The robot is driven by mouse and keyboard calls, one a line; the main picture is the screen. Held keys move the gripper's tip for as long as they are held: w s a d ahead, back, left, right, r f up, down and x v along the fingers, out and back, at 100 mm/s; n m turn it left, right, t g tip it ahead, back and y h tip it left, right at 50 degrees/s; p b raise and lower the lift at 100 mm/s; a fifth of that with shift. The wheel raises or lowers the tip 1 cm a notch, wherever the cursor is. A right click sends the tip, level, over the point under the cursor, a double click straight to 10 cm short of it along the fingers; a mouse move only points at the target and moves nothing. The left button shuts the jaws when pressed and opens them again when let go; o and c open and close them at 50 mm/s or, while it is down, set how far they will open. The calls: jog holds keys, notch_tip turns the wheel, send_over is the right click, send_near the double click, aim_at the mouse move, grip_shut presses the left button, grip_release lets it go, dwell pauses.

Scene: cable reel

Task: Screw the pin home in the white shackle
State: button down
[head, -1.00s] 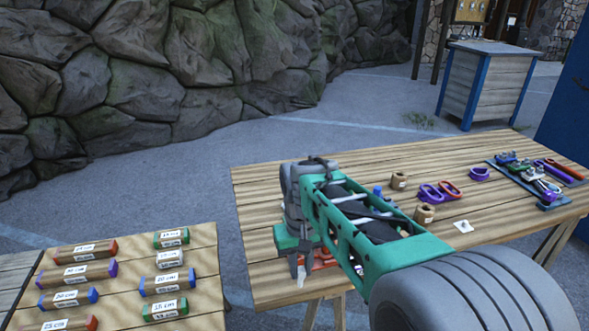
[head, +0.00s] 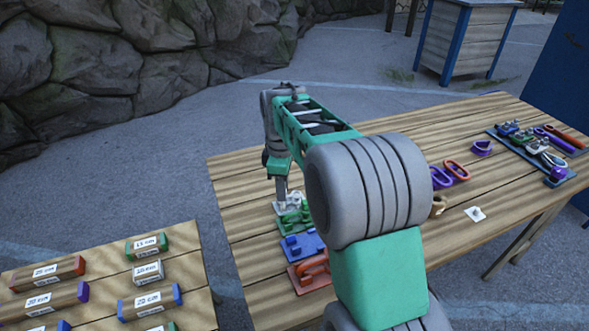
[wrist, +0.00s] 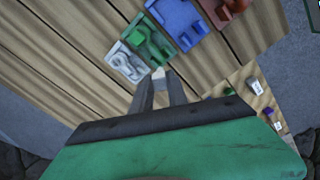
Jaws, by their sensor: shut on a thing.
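The white shackle (wrist: 126,63) lies on a pale plate at the end of a row of coloured plates on the table. It also shows in the head view (head: 295,197), partly behind my gripper. My gripper (wrist: 159,82) points down beside the white shackle, just above or at it. Its two fingers are shut on a small pale piece, apparently the pin (wrist: 158,73), of which only the end shows. I cannot tell whether this piece touches the shackle or sits in its hole.
A green plate and shackle (head: 293,217), a blue one (head: 302,246) and a red one (head: 312,274) stand close beside the white one. Purple and orange rings (head: 455,171) and a loaded blue tray (head: 560,172) lie to the right. The table's left back is clear.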

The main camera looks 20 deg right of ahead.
jog(key=w+d+f+n, duration=0.4)
jog(key=w+d+n, duration=0.2)
jog(key=n, duration=0.5)
jog(key=shift+w+d+b, duration=0.3)
jog(key=shift+b, duration=0.05)
jog(key=shift+d+f+b, duration=0.1)
jog(key=shift+f+b, duration=0.25)
jog(key=shift+f, duration=0.7)
jog(key=c, duration=1.8)
grip_release()
grip_shut()
